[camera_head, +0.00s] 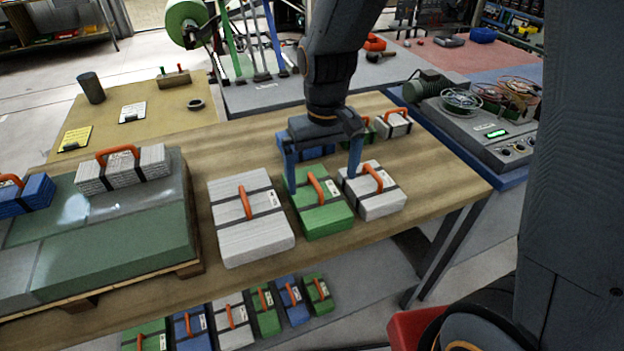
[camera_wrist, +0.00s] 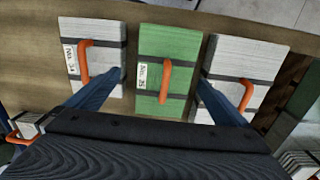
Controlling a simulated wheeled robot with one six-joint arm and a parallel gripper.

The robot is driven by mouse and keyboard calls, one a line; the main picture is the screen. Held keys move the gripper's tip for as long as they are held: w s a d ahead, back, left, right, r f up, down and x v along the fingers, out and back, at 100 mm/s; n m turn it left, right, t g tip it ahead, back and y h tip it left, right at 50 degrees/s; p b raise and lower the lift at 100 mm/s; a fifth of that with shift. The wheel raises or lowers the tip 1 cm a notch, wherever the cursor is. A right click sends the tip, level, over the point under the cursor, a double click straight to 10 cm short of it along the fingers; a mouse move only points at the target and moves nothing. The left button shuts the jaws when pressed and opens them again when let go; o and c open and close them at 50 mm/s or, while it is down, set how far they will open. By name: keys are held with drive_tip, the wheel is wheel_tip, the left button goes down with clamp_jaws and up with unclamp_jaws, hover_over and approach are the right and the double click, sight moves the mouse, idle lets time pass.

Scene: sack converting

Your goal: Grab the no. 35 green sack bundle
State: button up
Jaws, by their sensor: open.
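The green sack bundle (camera_head: 325,217) lies on the wooden table between two white bundles. It has a dark strap and an orange handle, and its label seems to read No. 35 in the wrist view (camera_wrist: 151,101), though the print is small. My gripper (camera_head: 322,178) is open above this bundle, with its blue fingers spread to either side of the handle. In the wrist view the open fingers (camera_wrist: 160,82) flank the green bundle, with nothing between them held. I cannot tell exactly how high the fingertips are.
A white bundle (camera_head: 232,228) lies close on the left, and a smaller white one (camera_head: 383,202), labelled No. 34 in the wrist view (camera_wrist: 70,60), close on the right. A blue bundle (camera_head: 318,151) sits behind. Several bundles lie below the table's front edge.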

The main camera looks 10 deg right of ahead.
sight(315, 193)
drive_tip(key=shift+w+a+f, duration=0.1)
drive_tip(key=shift+w+a, duration=0.3)
drive_tip(key=shift+w, duration=0.1)
drive_tip(key=shift+w+f, duration=0.15)
drive_tip(key=shift+f, duration=0.1)
drive_tip(key=shift+a+f+p, duration=0.15)
drive_tip(key=shift+f+p, duration=0.4)
drive_tip(key=shift+f, duration=1.25)
drive_tip(key=shift+a+f+p, duration=0.15)
drive_tip(key=shift+f+p, duration=0.4)
drive_tip(key=shift+f, duration=1.25)
drive_tip(key=shift+c, duration=0.4)
drive_tip(key=c, duration=1)
